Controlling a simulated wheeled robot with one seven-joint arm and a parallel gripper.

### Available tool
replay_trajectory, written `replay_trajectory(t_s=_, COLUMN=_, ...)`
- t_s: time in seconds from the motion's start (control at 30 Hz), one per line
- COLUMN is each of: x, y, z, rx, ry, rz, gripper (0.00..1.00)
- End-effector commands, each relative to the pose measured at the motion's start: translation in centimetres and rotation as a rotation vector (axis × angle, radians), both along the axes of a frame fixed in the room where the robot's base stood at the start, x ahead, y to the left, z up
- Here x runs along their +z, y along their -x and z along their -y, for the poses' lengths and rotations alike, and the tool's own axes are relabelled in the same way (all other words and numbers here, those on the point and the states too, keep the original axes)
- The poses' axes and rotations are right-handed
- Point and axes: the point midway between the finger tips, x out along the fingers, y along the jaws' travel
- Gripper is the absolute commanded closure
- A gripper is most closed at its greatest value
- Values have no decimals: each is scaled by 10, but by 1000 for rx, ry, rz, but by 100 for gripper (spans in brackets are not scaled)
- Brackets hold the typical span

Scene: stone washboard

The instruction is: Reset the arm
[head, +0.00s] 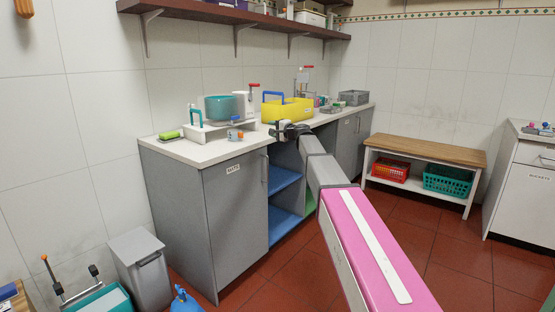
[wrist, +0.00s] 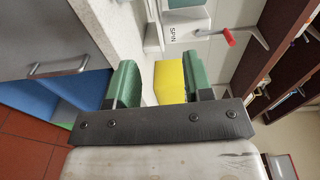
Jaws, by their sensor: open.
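My gripper (head: 285,131) is at the end of my arm, near the front edge of the white counter (head: 205,150). In the wrist view my gripper (wrist: 160,80) has its two green fingers apart. A yellow surface (wrist: 170,80) shows between them, nearer the right finger. I cannot tell whether it is touched or lies beyond them. My arm reaches from the lower right of the head view.
On the counter are a yellow tub (head: 288,110), a teal bowl (head: 222,108) and a grey crate (head: 354,97). A shelf (head: 240,17) hangs above. A wooden bench (head: 425,151) stands right, a grey bin (head: 141,264) left. Red floor between bench and counter is clear.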

Motion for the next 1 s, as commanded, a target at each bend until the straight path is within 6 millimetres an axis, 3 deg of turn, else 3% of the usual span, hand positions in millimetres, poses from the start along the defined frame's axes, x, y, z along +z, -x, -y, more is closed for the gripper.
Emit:
replay_trajectory(t_s=0.37, x=-70, y=41, z=12, rx=32, ry=174, rz=-32, gripper=53)
replay_trajectory(t_s=0.57, x=-132, y=81, z=26, rx=70, ry=335, rz=-70, gripper=53)
replay_trajectory(t_s=0.77, x=-224, y=155, z=55, rx=146, ry=591, rz=-149, gripper=53)
replay_trajectory(t_s=1.0, x=-327, y=264, z=104, rx=277, ry=921, rz=-281, gripper=53)
